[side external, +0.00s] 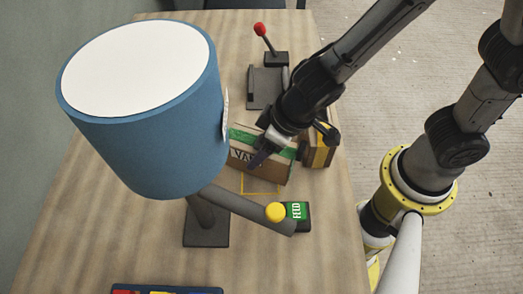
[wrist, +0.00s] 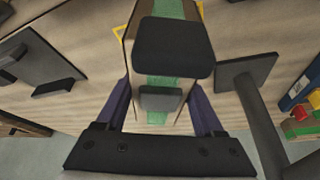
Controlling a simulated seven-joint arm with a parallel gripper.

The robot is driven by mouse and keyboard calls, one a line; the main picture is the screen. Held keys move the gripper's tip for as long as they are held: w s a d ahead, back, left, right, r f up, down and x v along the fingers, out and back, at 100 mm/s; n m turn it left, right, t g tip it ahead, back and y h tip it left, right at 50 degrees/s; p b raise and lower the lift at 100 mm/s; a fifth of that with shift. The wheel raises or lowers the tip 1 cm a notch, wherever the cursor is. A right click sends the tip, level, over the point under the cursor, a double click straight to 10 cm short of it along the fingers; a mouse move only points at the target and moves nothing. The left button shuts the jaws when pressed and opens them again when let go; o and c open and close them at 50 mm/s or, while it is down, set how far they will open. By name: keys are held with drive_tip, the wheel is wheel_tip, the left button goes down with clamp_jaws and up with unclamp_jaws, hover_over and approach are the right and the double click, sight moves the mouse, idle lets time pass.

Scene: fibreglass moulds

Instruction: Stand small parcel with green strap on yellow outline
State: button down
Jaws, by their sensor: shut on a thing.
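The cardboard parcel with a green strap (side external: 272,168) is between the fingers of my gripper (side external: 266,152) in the side view. In the wrist view the same parcel (wrist: 163,84) sits between the two purple fingers, with the green strap running along its middle. My gripper is shut on it. The yellow outline (side external: 262,193) shows on the table just in front of the parcel in the side view. Parts of it also show beside the parcel in the wrist view (wrist: 118,31); the rest is hidden. I cannot tell whether the parcel touches the table.
A parcel with a yellow strap (side external: 321,152) stands right of the held one. A large blue drum shape with a white top (side external: 145,110) on a grey stand (side external: 206,226) blocks the left. A red-knobbed lever (side external: 262,33) stands behind.

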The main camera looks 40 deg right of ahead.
drive_tip(key=shift+f, duration=0.75)
drive_tip(key=shift+f, duration=0.1)
unclamp_jaws()
